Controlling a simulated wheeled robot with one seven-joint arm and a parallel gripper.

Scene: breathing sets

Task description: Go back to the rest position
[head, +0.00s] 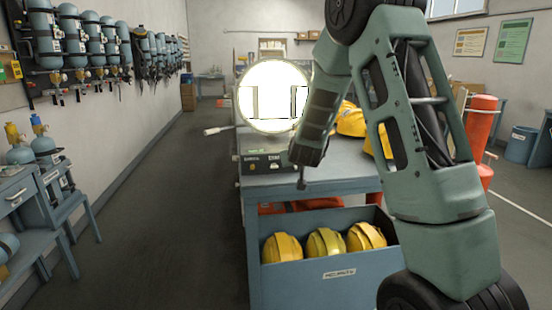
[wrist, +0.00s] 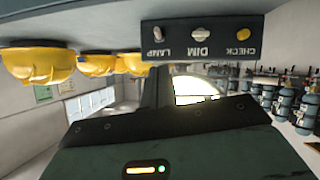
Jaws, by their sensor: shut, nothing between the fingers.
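A dark control box (head: 262,163) stands on the bench just left of the gripper. In the wrist view the box (wrist: 202,40) has a row of knobs labelled LAMP, DIM and CHECK. A round lamp panel (head: 273,97) above the box is brightly lit; part of it (wrist: 198,90) shows behind the fingers.
Yellow helmets (head: 350,122) sit on the bench (head: 335,181), partly behind my arm. More helmets (head: 325,243) lie in an open blue drawer (head: 330,285) below. Breathing sets (head: 90,45) hang on the left wall. A red cylinder (head: 482,122) stands right. The left aisle floor is clear.

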